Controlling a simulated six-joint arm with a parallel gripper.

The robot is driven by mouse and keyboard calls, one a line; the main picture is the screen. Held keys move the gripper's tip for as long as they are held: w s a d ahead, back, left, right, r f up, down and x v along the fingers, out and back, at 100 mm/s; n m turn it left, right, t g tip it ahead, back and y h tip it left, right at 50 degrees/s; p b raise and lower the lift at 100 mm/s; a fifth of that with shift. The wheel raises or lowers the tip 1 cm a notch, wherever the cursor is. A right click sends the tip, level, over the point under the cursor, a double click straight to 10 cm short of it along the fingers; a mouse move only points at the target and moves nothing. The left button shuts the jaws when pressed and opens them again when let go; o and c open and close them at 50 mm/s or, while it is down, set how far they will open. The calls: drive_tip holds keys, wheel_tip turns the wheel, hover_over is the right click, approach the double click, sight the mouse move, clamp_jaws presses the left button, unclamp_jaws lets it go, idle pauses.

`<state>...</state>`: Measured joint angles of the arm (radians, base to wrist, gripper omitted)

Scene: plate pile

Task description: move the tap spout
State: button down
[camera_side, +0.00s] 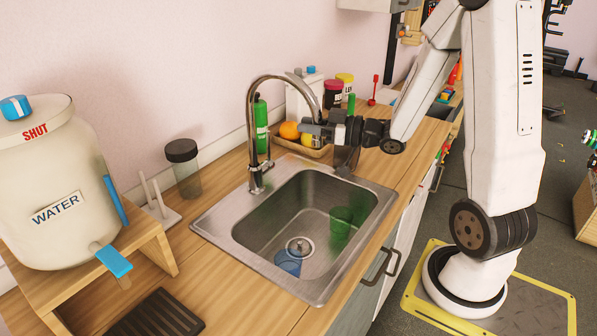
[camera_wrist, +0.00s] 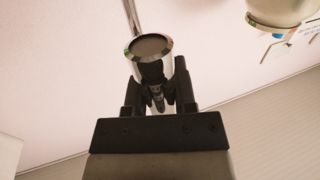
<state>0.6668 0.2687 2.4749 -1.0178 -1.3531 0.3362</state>
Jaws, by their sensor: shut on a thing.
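The tap spout (camera_side: 284,79) is a tall chrome arch rising from its base at the sink's back left edge. It curves over to the right, and its end comes down near my gripper (camera_side: 312,132). In the wrist view, my gripper (camera_wrist: 157,95) has its dark fingers closed on the round chrome end of the spout (camera_wrist: 148,47). The side view hides much of the contact behind the fingers.
The steel sink (camera_side: 215,222) holds a green cup (camera_side: 341,222) and a blue cup (camera_side: 288,262). A tray with an orange (camera_side: 290,131), a green bottle (camera_side: 261,125) and jars stand behind. A water tank (camera_side: 50,180) and an empty jar (camera_side: 184,168) are at left.

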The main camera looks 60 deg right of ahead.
sight(312, 94)
drive_tip(key=shift+c, duration=2.2)
unclamp_jaws()
drive_tip(key=shift+s, duration=0.1)
drive_tip(key=shift+s+d+r, duration=0.25)
drive_tip(key=shift+s+r, duration=0.5)
drive_tip(key=shift+r, duration=0.4)
drive_tip(key=shift+s+d+r, duration=0.25)
drive_tip(key=shift+s+r, duration=0.5)
drive_tip(key=shift+r, duration=0.45)
drive_tip(key=shift+s+d+r, duration=0.25)
drive_tip(key=shift+s+r, duration=0.5)
drive_tip(key=shift+r, duration=0.4)
